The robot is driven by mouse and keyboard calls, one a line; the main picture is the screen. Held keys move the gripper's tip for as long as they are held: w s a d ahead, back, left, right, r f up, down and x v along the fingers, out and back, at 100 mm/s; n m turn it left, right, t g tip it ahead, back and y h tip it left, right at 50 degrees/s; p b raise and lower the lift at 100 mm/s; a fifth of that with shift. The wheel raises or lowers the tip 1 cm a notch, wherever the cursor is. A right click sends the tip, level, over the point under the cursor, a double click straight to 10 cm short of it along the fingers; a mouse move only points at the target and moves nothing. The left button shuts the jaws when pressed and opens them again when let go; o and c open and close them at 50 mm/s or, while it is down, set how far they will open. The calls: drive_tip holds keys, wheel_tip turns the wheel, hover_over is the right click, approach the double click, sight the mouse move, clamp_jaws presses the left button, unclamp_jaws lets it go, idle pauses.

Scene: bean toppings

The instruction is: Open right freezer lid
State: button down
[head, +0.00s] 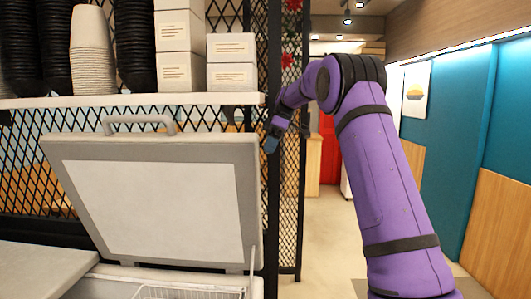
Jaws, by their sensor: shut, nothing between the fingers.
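The freezer lid (150,210) stands raised and tilted slightly back, with its pale inner panel facing me. Its grey handle (140,120) shows along the top edge. Below it, the freezer's opening shows a white wire basket (185,292) at the bottom of the view. A thin support strut (251,272) stands at the lid's lower right. My purple arm reaches in from the right. My gripper (270,144) is small and dark, beside the lid's upper right corner. It is shut and holds nothing. I cannot tell whether it touches the lid.
A flat grey surface (35,270) lies left of the opening. A white shelf (130,100) above the lid holds stacked cups (91,50), black bowls and white boxes (180,50). Black mesh and a post stand behind. Open floor (320,235) lies to the right.

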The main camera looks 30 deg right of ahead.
sight(259, 185)
drive_tip(key=x, duration=0.8)
drive_tip(key=shift+f, duration=0.1)
drive_tip(key=shift+a, duration=0.1)
drive_tip(key=shift+t+h, duration=0.6)
drive_tip(key=shift+t, duration=0.1)
drive_tip(key=shift+s+a+f, duration=0.3)
drive_tip(key=shift+s+a, duration=0.35)
drive_tip(key=shift+s, duration=0.35)
drive_tip(key=shift+s+a+f, duration=0.3)
drive_tip(key=shift+s+a, duration=0.35)
drive_tip(key=shift+s, duration=0.3)
drive_tip(key=shift+s+a+f, duration=0.25)
drive_tip(key=shift+s+a, duration=0.4)
drive_tip(key=shift+s, duration=0.35)
